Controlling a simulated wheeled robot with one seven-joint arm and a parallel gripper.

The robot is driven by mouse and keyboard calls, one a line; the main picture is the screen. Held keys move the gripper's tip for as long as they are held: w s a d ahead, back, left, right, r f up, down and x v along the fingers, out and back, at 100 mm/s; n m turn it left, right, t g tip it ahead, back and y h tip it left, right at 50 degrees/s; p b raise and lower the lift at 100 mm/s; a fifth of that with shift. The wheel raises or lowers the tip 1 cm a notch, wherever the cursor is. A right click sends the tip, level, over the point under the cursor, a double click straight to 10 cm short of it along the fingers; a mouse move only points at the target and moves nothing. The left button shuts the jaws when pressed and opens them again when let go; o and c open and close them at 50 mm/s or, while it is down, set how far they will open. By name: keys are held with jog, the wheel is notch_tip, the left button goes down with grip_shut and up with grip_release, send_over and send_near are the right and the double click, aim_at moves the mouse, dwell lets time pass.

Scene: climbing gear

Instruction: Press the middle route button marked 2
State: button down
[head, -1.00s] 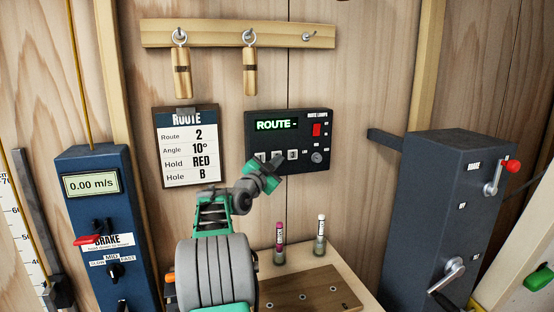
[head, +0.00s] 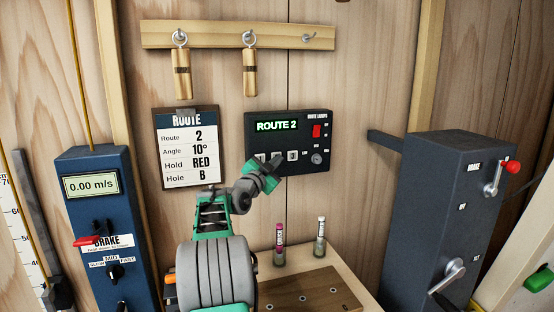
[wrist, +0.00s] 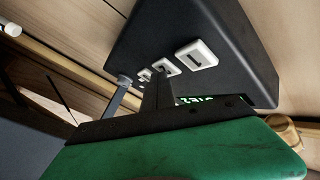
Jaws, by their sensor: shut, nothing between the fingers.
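The black route panel (head: 288,133) is on the wooden wall, and its green display (head: 276,125) reads "ROUTE 2". Below the display is a row of white buttons. The middle button marked 2 (wrist: 165,67) shows in the wrist view between button 1 (wrist: 197,54) and button 3 (wrist: 145,75). My gripper (head: 276,164) is shut and empty, with its tip at the middle button. In the wrist view the dark fingers (wrist: 158,88) reach this button and cover part of it.
A route card (head: 187,148) hangs left of the panel. A red switch (head: 317,131) and a grey knob (head: 316,158) sit on the panel's right. A small shelf (head: 312,290) with two vials is below. A dark brake box (head: 430,220) stands at right.

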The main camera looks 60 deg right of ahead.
jog(key=shift+s+a+f+b, duration=0.15)
jog(key=shift+s+a+b, duration=0.05)
jog(key=shift+b, duration=0.45)
jog(key=shift+s+a+b, duration=0.35)
jog(key=shift+b, duration=0.2)
jog(key=s+a+b, duration=0.3)
jog(key=b, duration=0.2)
jog(key=shift+s+a+b, duration=0.25)
jog(key=shift+s+b, duration=0.05)
jog(key=shift+b, duration=0.05)
